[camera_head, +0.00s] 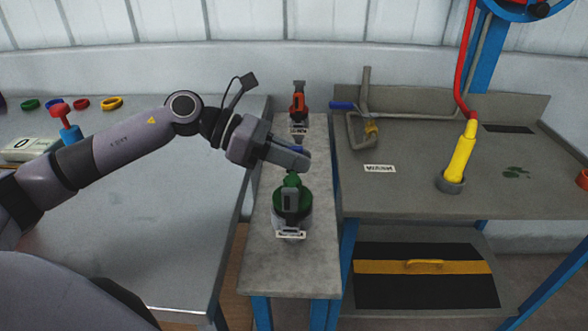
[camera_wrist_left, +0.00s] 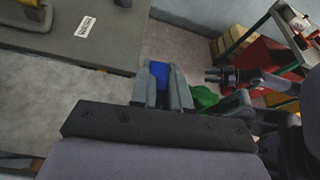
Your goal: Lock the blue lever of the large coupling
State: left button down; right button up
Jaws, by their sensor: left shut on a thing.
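A green coupling (camera_head: 293,203) stands on the narrow grey bench, with a label at its front. My left gripper (camera_head: 303,158) is just above it, reaching in from the left. In the left wrist view its fingers (camera_wrist_left: 162,90) are shut on the blue lever (camera_wrist_left: 158,73), which shows between them. Only a trace of blue shows at the fingers in the head view. Green parts of the coupling (camera_wrist_left: 205,97) show beside the fingers in the wrist view. The gripper hides the lever's joint. My right gripper (camera_wrist_left: 213,76) is small at the right there, its fingers apart.
A bent pipe with a blue handle (camera_head: 343,105) and a yellow nozzle (camera_head: 458,158) are on the right table. Coloured rings (camera_head: 112,103) lie on the left table, whose front is clear.

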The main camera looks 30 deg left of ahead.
pick_arm(q)
jog(key=shift+s+d+f+m+b, duration=0.1)
jog(key=shift+s+m+b, duration=0.15)
jog(key=shift+m+b, duration=0.2)
jog(key=shift+s+d+t+y+b, duration=0.1)
jog(key=shift+s+t+y+b, duration=0.1)
jog(key=shift+t+y+b, duration=0.15)
jog(key=shift+m, duration=0.25)
jog(key=c, duration=1.2)
grip_release()
